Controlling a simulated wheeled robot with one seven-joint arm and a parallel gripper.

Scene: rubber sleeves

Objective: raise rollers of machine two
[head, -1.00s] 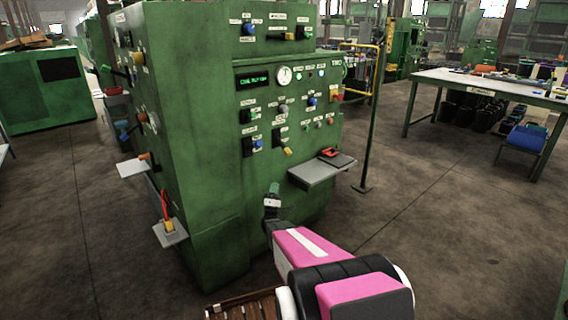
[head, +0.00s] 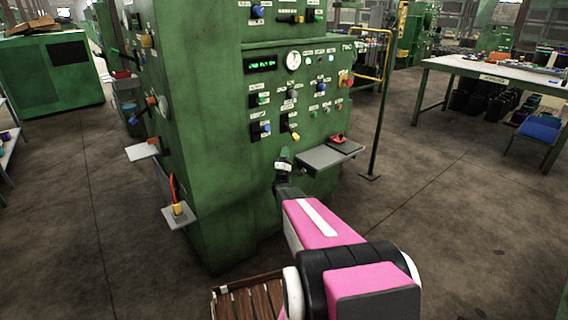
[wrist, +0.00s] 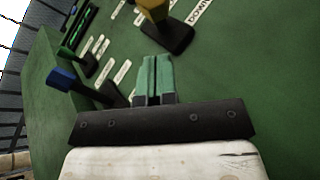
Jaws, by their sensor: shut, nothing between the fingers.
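Machine two is the tall green machine (head: 215,165) marked TWO, in the middle of the head view. Its front panel carries a lit display (head: 261,65), a round gauge (head: 293,60) and several knobs and levers. A yellow-tipped lever (head: 294,136) and a blue-tipped lever (head: 265,128) sit low on the panel. My gripper (head: 284,157) is shut and empty, just below them and apart from both. In the wrist view, my shut green fingertips (wrist: 152,75) point at the panel; a yellow-tipped lever (wrist: 155,8) is ahead by a DOWN label, a blue-tipped lever (wrist: 62,78) at left.
A small grey shelf (head: 318,159) with a red-and-dark item sticks out right of my gripper. A post with a yellow rail (head: 383,100) stands beyond it. A work table (head: 450,68) is at the right. Floor between is clear.

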